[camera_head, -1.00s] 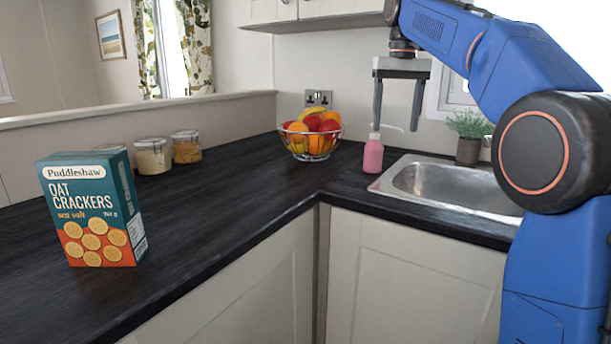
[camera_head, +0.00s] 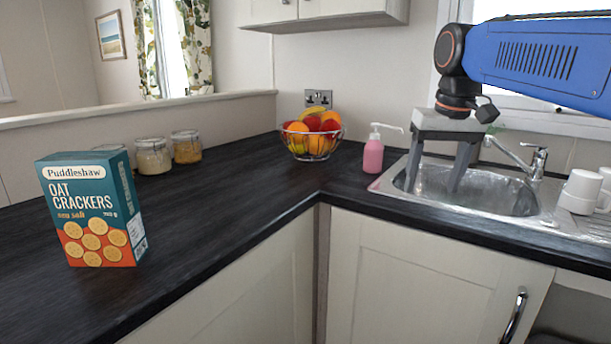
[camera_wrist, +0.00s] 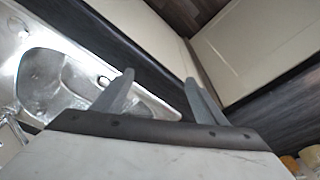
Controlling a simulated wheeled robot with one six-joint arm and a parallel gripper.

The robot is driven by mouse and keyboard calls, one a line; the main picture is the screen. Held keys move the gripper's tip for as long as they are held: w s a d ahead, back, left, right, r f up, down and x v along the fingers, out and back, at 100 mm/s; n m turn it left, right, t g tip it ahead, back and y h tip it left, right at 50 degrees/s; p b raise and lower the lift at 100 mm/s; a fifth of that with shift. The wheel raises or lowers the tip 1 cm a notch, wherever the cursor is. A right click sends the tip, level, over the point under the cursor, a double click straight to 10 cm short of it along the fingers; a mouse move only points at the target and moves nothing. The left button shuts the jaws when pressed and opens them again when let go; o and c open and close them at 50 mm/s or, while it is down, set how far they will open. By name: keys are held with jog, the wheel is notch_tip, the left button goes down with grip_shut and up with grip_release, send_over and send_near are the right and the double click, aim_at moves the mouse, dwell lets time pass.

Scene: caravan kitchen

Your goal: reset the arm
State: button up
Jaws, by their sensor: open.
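My gripper (camera_head: 433,182) is open and empty in the head view, with its two grey fingers pointing down over the left part of the sink (camera_head: 490,198). My blue arm comes in from the upper right above it. In the wrist view, my gripper (camera_wrist: 160,92) shows its two fingers spread apart with nothing between them. The steel sink (camera_wrist: 45,85) lies to the left there. I cannot tell how far the fingertips are above the basin.
A pink soap bottle (camera_head: 373,156) stands just left of the sink. The tap (camera_head: 537,160) and white cups (camera_head: 580,190) are to the right. A fruit bowl (camera_head: 311,142), glass jars (camera_head: 153,156) and a cracker box (camera_head: 92,210) stand on the dark worktop (camera_head: 220,205). The worktop's middle is clear.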

jog(key=s+d+f+t, duration=0.2)
jog(key=s+f, duration=1.9)
jog(key=f, duration=0.4)
jog(key=shift+s+d+f, duration=0.15)
jog(key=shift+d+f, duration=0.05)
jog(key=shift+d, duration=0.05)
jog(key=shift+c, duration=0.6)
